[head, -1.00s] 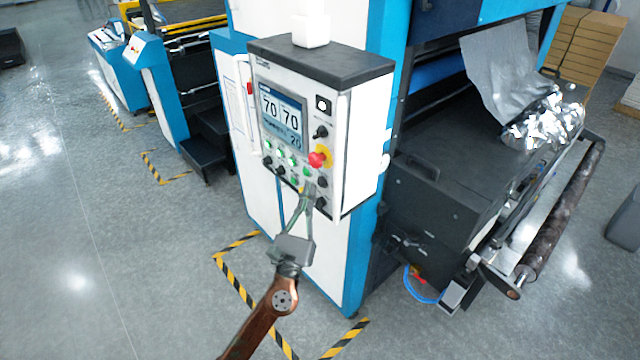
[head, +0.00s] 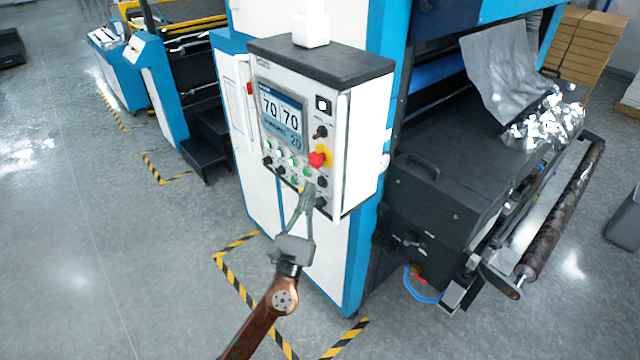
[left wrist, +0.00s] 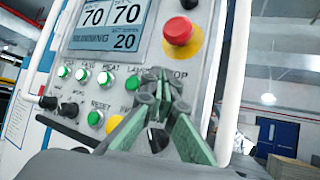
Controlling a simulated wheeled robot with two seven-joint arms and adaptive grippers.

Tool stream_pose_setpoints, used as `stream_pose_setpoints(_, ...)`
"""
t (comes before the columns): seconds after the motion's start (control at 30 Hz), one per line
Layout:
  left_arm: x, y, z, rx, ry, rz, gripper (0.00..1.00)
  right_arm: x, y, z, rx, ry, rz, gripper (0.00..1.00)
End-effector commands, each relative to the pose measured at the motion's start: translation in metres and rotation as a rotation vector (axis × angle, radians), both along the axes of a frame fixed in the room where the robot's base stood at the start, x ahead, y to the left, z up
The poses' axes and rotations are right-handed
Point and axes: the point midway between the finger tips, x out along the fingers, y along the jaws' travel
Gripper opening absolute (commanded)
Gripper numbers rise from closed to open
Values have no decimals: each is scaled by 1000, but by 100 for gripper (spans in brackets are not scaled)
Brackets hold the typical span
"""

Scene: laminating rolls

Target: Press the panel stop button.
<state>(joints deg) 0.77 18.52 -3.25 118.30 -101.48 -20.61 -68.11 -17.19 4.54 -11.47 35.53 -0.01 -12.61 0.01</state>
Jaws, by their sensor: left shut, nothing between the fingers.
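The control panel (head: 283,135) faces me on the white and blue machine cabinet. Its red mushroom button on a yellow collar (head: 317,159) is at the panel's right side; it also shows in the left wrist view (left wrist: 179,31). In that view a "STOP" label, partly covered by my fingers, sits below the red button. My left gripper (head: 308,190) is shut and empty, its fingertips in front of the panel's lower right part, below the red button. It also shows in the left wrist view (left wrist: 162,78). I cannot tell whether it touches the panel. My right gripper is not in view.
The panel screen (head: 282,118) reads 70, 70 and 20. Small green-lit buttons, a yellow button (left wrist: 115,124) and black knobs surround the gripper. A black roller unit (head: 435,200) stands to the right. The floor at left is open.

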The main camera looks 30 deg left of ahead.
Motion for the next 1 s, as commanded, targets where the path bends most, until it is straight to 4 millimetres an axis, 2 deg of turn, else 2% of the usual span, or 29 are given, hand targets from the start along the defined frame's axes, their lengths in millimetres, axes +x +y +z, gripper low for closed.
stream_pose_setpoints(0.27,8,-3,0,0,0,0,0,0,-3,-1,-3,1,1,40)
stream_pose_setpoints(1.0,11,-5,0,-1,0,-1,0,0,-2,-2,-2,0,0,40)
